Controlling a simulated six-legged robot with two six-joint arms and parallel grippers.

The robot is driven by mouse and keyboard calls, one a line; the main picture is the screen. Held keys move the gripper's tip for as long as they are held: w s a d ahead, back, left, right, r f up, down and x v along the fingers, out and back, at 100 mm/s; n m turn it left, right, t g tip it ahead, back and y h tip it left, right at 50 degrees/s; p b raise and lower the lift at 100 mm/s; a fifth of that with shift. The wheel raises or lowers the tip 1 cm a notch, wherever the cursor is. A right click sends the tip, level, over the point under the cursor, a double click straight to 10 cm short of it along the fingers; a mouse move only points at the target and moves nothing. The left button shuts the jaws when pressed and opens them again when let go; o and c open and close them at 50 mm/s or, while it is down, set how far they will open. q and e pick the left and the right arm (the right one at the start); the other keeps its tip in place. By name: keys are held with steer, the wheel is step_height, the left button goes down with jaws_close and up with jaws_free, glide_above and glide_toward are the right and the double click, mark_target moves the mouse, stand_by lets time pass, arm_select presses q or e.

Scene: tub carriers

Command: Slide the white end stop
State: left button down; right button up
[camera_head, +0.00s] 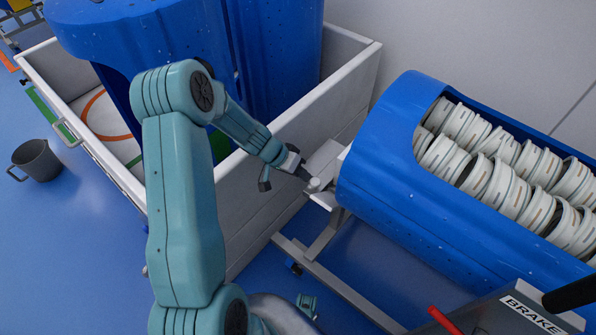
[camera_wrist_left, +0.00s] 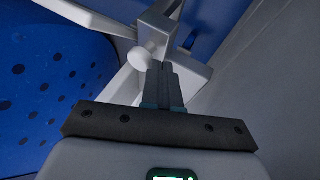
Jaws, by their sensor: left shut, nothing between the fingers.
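The white end stop (camera_head: 326,199) is a pale block with a small round knob, at the near left end of the lying blue tub (camera_head: 375,165). In the left wrist view the end stop (camera_wrist_left: 192,72) and its knob fill the upper middle. My left gripper (camera_head: 307,177) is shut and empty, its fingertips right at the knob. In the left wrist view the closed fingers (camera_wrist_left: 161,70) overlap the knob's right edge; I cannot tell whether they touch it.
The lying tub holds several rows of white rings (camera_head: 490,165) and rests on a grey frame (camera_head: 340,285). A pale walled cart (camera_head: 290,130) with upright blue tubs (camera_head: 275,60) stands close on the left. A BRAKE panel (camera_head: 530,315) is at lower right. A grey bucket (camera_head: 38,160) stands far left.

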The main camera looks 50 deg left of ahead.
mark_target(314, 182)
arm_select(q)
steer(key=d+b, duration=0.3)
steer(key=d, duration=0.1)
steer(key=shift+w+f, duration=0.15)
steer(key=shift+w, duration=0.15)
steer(key=shift+d, duration=0.2)
steer(key=shift+r, duration=0.2)
